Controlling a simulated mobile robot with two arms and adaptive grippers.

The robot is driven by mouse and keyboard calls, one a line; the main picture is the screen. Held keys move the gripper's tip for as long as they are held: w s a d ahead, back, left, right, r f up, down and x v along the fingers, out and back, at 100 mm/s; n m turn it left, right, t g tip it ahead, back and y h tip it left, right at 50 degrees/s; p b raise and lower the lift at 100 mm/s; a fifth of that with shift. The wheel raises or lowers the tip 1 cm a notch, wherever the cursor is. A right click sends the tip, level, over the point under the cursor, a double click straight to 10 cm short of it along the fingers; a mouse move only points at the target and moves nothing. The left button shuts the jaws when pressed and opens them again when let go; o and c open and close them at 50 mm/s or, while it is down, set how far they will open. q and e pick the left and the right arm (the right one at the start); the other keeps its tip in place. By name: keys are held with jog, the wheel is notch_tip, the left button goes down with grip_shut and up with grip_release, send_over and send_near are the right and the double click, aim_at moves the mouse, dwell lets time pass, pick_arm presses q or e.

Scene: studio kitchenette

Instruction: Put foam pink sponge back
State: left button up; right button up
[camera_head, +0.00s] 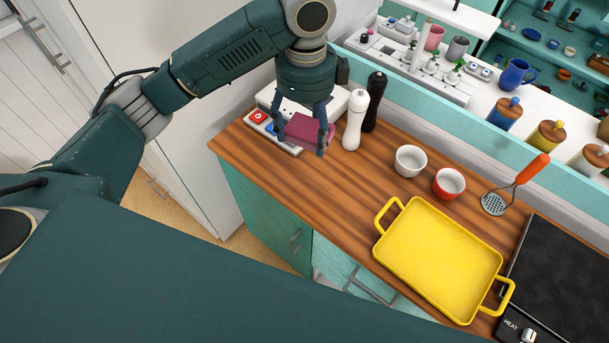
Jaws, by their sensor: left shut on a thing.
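The pink sponge (308,130) is a dark pink block at the far left end of the wooden counter. My left gripper (302,140) points down over it and is shut on it, one finger on each side. The sponge is just above or on a white tray-like holder (287,147) that has red and blue items in it. I cannot tell whether the sponge touches the holder. My right gripper is not in view.
White (355,118) and black (375,100) mills stand close right of the sponge. Two small bowls (410,160), a yellow tray (440,262), a masher (515,187) and a black hob (562,285) are further right. Bare wood lies in front of the mills.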

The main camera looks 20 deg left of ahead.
pick_arm(q)
jog(key=m, duration=0.2)
jog(key=shift+w+f+m, duration=0.15)
jog(key=shift+w+m, duration=0.1)
jog(key=shift+m, duration=0.05)
jog(key=p, duration=0.4)
send_near(306, 186)
notch_tip(306, 186, down, 5)
jog(key=shift+f, duration=0.4)
jog(key=shift+f, duration=0.15)
jog(key=o, duration=1)
notch_tip(306, 186, up, 12)
jog(key=b, duration=0.2)
jog(key=shift+r, duration=0.2)
